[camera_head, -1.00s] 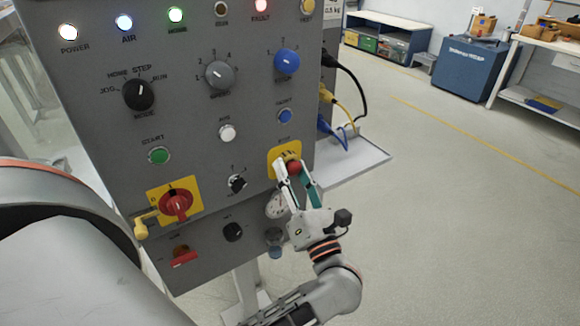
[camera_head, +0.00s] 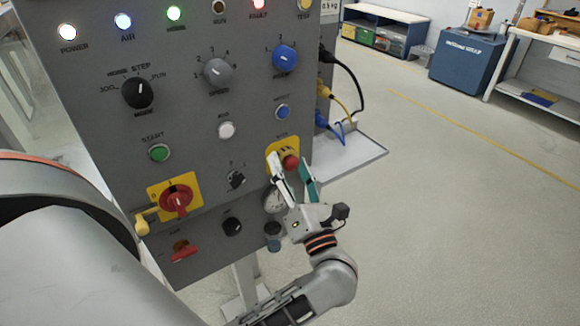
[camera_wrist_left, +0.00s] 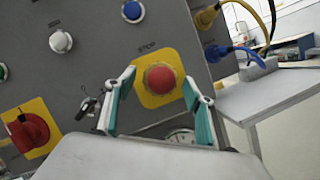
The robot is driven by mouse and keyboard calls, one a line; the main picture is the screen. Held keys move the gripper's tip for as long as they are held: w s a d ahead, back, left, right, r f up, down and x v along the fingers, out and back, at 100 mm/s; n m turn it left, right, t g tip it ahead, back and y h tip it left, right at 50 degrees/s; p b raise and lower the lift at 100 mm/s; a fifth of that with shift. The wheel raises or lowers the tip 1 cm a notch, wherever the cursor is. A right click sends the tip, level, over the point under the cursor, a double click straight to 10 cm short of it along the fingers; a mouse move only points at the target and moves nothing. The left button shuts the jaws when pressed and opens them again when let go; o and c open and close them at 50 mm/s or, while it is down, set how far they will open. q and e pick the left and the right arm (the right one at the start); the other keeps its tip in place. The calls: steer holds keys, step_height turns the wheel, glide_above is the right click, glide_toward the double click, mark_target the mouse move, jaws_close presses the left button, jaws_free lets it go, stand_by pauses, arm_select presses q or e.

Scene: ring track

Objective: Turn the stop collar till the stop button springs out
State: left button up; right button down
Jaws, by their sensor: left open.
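The red stop button (camera_head: 290,161) sits on a yellow plate (camera_head: 274,149) at the lower right of the grey panel. In the left wrist view the button (camera_wrist_left: 160,78) is a round red cap, seen nearly face-on under the STOP label. The collar around it is hard to tell apart from the cap, and I cannot tell how far the button stands out. My left gripper (camera_head: 290,168) is open, one finger on each side of the button. In the wrist view (camera_wrist_left: 158,86) gaps show between both fingers and the cap. My right gripper is not in view.
Cables (camera_head: 345,100) and a grey side shelf (camera_head: 350,158) are to the right.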

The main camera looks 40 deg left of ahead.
mark_target(285, 118)
arm_select(q)
step_height(285, 118, up, 10)
stand_by(0.6)
